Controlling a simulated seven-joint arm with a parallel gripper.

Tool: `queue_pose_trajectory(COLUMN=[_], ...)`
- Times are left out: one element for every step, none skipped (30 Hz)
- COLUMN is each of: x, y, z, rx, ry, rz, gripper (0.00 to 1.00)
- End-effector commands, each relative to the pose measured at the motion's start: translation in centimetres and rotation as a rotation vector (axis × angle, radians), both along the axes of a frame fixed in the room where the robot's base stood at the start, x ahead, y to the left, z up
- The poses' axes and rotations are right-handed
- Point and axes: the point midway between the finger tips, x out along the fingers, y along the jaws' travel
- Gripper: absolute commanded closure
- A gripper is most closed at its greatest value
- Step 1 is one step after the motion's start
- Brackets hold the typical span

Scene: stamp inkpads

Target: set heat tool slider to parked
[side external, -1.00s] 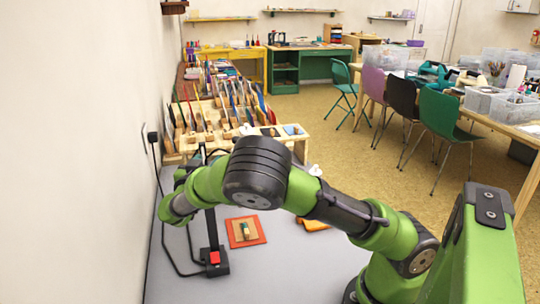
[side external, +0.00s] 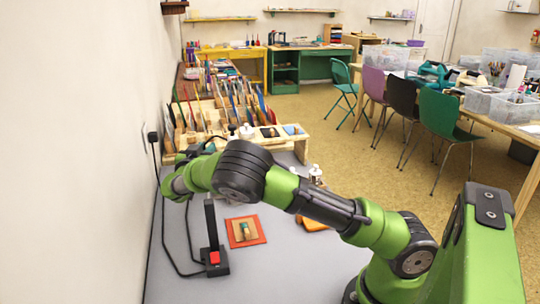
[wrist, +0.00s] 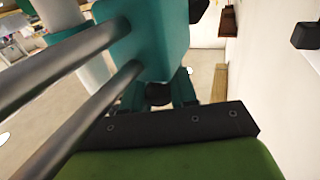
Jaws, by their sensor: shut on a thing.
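The heat tool stand (side external: 213,262) is a black base with a red block on top, at the front left of the grey table in the side external view. Its black post (side external: 210,222) rises behind my arm, which hides its upper part. In the wrist view my gripper (wrist: 168,95) shows as teal parts around a dark piece, close to the camera. It is shut on what I take to be the heat tool slider. The slider's shape and position cannot be made out.
A red-orange inkpad tray (side external: 261,238) with a small stamp lies right of the stand. A wooden rack (side external: 285,140) of tools stands behind. A black cable (side external: 162,235) runs along the left wall. The front of the grey table (side external: 290,275) is clear.

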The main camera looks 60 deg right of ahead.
Motion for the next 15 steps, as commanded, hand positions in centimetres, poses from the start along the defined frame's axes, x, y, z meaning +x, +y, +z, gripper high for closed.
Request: queue_pose_trajectory(x=[0.56,0.71,0.85,0.92,0.95,0.97,0.97,0.98,0.98,0.99,0.98,0.98,0.98,0.96,0.94], y=[-0.52,-0.64,-0.75,-0.80,-0.82,-0.85,-0.87,-0.88,-0.92,-0.93,-0.97,-1.01,-1.01,-1.02,-1.03], z=[0.52,0.52,0.54,0.55,0.56,0.58,0.59,0.59,0.60,0.60,0.61,0.61,0.63,0.63,0.62], rx=[-0.006,-0.006,-0.006,-0.006,-0.006,-0.006,-0.007,-0.007,-0.007,-0.007,-0.007,-0.007,-0.008,-0.008,-0.008], ry=[-0.008,-0.008,-0.008,-0.008,-0.008,-0.008,-0.007,-0.007,-0.006,-0.006,-0.006,-0.006,-0.007,-0.007,-0.007], rz=[0.002,0.003,0.004,0.004,0.005,0.006,0.006,0.007,0.007,0.007,0.006,0.006,0.006,0.005,0.004], gripper=[1.00,1.00,1.00,1.00,1.00,1.00,1.00,1.00,1.00,1.00,1.00,0.71,0.67,0.62,0.56])
